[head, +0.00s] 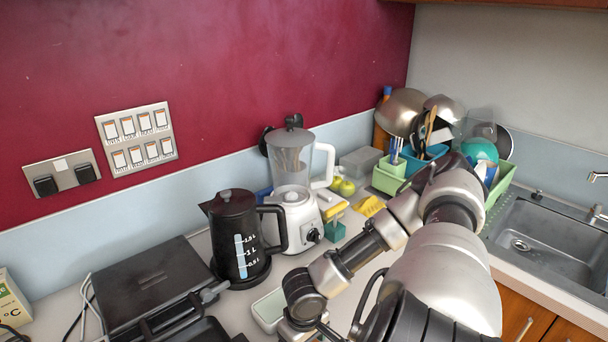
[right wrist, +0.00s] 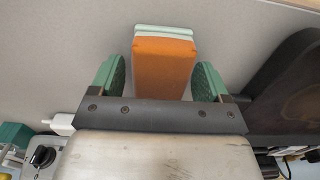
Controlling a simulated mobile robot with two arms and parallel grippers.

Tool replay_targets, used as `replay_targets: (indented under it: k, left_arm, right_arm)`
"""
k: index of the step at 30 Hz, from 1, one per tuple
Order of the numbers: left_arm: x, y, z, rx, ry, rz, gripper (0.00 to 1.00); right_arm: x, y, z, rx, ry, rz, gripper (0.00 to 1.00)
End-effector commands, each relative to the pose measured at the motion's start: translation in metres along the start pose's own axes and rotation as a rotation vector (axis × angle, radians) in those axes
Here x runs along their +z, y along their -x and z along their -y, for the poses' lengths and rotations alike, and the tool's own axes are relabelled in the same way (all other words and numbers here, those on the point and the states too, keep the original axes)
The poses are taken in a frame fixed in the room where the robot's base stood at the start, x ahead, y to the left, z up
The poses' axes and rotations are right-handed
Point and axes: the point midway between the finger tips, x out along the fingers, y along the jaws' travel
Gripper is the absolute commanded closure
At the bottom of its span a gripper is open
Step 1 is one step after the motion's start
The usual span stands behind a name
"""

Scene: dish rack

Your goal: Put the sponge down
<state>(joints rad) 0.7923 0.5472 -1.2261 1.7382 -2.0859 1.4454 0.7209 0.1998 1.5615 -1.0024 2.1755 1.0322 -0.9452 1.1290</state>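In the right wrist view the sponge (right wrist: 163,68) is a block with a broad orange face and pale green and whitish layers at its far end. It lies between the two green-padded fingers of my right gripper (right wrist: 157,78). Gaps show on both sides of it, so the fingers are apart and do not press on it. Whether the sponge touches the counter is unclear. In the head view a pale green block (head: 268,309) sits at my right wrist; I cannot tell if it is the sponge. My left gripper is out of view.
A black kettle (head: 239,240), a white blender (head: 292,205) and a dark grill (head: 150,286) stand left of my right arm. Yellow and teal items (head: 335,222) lie beyond it. A dish rack (head: 500,180) and sink (head: 545,240) are at right. Bare counter (right wrist: 60,45) surrounds the sponge.

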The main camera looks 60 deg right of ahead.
Motion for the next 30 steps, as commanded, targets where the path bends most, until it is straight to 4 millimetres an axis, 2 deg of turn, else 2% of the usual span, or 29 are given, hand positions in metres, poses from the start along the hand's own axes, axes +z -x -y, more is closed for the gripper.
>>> replay_targets:
  k: [11, 14, 24, 30]
  left_arm:
    - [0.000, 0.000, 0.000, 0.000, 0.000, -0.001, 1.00]
    - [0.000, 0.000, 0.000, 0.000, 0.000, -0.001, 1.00]
    - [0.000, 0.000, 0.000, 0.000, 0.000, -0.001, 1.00]
    - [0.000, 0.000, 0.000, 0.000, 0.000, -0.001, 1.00]
  right_arm:
    - [0.000, 0.007, 0.000, 0.001, 0.001, -0.001, 0.20]
    - [-0.001, 0.020, -0.001, 0.002, 0.001, -0.003, 0.20]
    - [-0.001, 0.092, -0.001, 0.003, 0.000, -0.005, 0.20]
    - [0.000, 0.117, 0.000, 0.001, 0.000, -0.003, 0.20]
